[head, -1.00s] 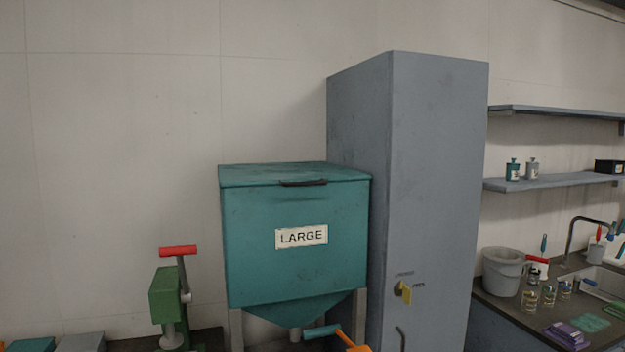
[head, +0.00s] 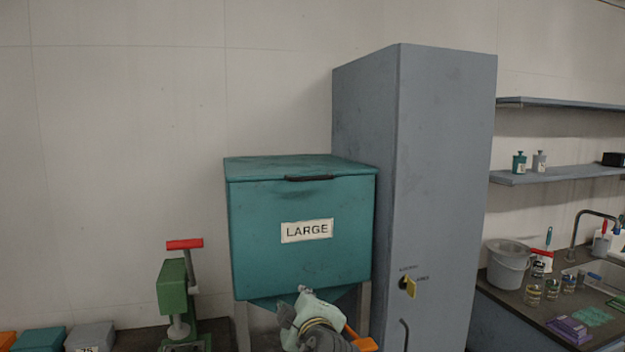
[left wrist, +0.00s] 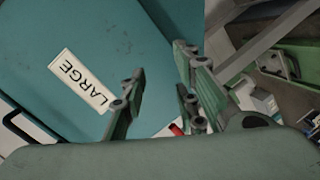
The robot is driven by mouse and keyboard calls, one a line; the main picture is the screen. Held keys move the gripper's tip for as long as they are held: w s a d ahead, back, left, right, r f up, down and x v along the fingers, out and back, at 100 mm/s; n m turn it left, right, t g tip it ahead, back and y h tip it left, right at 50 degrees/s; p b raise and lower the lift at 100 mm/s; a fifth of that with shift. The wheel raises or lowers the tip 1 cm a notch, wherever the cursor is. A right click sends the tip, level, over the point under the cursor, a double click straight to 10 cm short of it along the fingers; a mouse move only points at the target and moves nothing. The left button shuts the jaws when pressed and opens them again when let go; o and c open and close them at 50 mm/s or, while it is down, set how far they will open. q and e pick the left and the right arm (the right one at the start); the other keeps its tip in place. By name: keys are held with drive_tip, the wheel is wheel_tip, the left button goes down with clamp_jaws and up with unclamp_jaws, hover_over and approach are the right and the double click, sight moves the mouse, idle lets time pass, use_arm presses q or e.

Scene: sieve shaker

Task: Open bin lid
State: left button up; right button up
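The teal bin labelled LARGE (head: 273,235) stands against the wall. Its lid (head: 262,168) lies shut on top, with a dark handle (head: 309,178) at the front edge. In the left wrist view the teal bin front (left wrist: 70,30) shows tilted, with a dark handle (left wrist: 14,122) at the lower left. My left gripper (head: 304,291) is below the label, in front of the bin's lower part, well below the lid handle. In the left wrist view its fingers (left wrist: 160,62) are apart with nothing between them. My right gripper is not in view.
A tall grey cabinet (head: 440,180) stands close to the bin's right side. A green device with a red handle (head: 184,244) stands to the left. At the right are a counter with a grey bucket (head: 508,266) and shelves (head: 560,176). The wall above the lid is clear.

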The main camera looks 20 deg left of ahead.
use_arm(q)
drive_tip(key=w+d+r+n+t+y, duration=0.1)
drive_tip(key=w+r+n, duration=0.1)
drive_tip(key=r, duration=0.5)
drive_tip(key=w+d+r+n+t+y, duration=0.1)
drive_tip(key=r+n, duration=0.1)
drive_tip(key=r, duration=0.5)
drive_tip(key=n+t+y, duration=0.1)
drive_tip(key=n+y, duration=0.1)
drive_tip(key=n, duration=0.1)
approach(312, 179)
drive_tip(key=x, duration=0.3)
drive_tip(key=p+x, duration=0.4)
drive_tip(key=x, duration=0.2)
drive_tip(key=shift+w+r, duration=0.15)
drive_tip(key=shift+r, duration=0.05)
drive_tip(key=shift+w+a, duration=0.35)
drive_tip(key=shift+w, duration=0.2)
drive_tip(key=shift+f, duration=0.1)
clamp_jaws()
